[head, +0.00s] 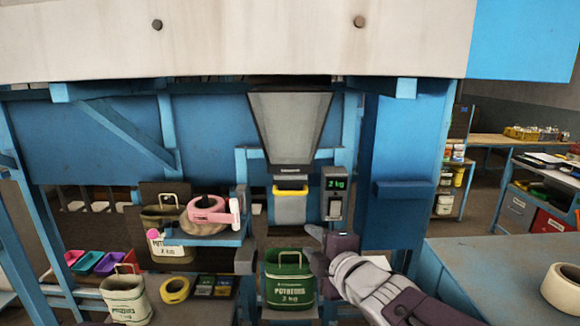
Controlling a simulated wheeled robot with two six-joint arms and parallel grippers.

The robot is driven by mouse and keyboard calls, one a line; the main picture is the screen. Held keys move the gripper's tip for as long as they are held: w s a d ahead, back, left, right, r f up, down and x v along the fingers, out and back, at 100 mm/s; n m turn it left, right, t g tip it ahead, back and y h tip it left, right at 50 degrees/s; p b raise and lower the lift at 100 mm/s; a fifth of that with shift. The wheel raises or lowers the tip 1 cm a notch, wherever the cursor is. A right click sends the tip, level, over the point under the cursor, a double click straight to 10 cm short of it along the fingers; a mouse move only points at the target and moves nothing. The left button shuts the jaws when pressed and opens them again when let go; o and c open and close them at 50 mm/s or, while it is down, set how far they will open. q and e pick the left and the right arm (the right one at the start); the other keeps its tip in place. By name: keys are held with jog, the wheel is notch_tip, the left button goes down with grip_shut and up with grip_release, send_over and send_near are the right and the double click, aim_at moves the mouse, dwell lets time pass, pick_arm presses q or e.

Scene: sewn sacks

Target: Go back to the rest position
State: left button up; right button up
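My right gripper (316,246) is in the middle of the head view, its arm coming in from the lower right. Its two fingers look apart, with nothing visible between them. They are just above and right of a green sack (288,282) marked POTATOES 3 kg. The sack stands upright below the filling spout, its handle loop up. I cannot tell whether the gripper touches it. My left gripper is not in view.
A grey hopper (290,125) and a 2 kg display (336,184) are above the sack. A pale sack (125,297) and yellow tape roll (175,290) are lower left. A blue table (490,270) is at right.

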jog(key=s+d+f+m+g+h, duration=0.25)
jog(key=d+f+m, duration=0.2)
jog(key=f, duration=0.45)
jog(key=s+d+f+m+g+h, duration=0.1)
jog(key=d+f+m+g+h, duration=0.2)
jog(key=f+m, duration=0.45)
jog(key=s+d+f+m+g, duration=0.2)
jog(key=s+f+m+g, duration=0.1)
jog(key=s+f, duration=0.4)
jog(key=s+d+f+m+g, duration=0.3)
jog(key=s+f+m+g, duration=0.1)
jog(key=s+f, duration=0.3)
jog(key=shift+d+f+m, duration=0.2)
jog(key=shift+d+m, duration=0.05)
jog(key=shift+m, duration=0.55)
